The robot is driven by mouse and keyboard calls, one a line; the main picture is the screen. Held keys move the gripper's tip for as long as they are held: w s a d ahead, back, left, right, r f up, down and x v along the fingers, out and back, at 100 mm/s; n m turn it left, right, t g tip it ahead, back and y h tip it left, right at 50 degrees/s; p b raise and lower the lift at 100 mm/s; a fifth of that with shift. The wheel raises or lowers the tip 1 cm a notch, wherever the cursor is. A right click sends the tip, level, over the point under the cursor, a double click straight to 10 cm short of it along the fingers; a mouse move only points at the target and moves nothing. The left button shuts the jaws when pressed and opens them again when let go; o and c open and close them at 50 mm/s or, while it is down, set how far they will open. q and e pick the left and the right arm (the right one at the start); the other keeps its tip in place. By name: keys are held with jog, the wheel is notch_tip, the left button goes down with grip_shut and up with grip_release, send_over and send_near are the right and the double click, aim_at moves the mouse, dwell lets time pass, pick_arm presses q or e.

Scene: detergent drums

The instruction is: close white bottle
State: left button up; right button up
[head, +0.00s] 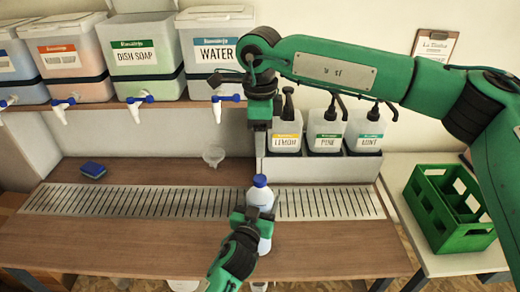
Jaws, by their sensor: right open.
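Labelled pump bottles for lemon (287,138), pine (325,138) and mint (365,138) stand in a rack behind. Drums with taps line the shelf, including water (215,50). A blue sponge (93,170) and clear funnel (213,155) lie left. A green crate (445,240) is right.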

pick_arm(q)
jog(key=o, duration=2)
jog(key=shift+b+v, duration=1.2)
jog(key=shift+v, duration=5.75)
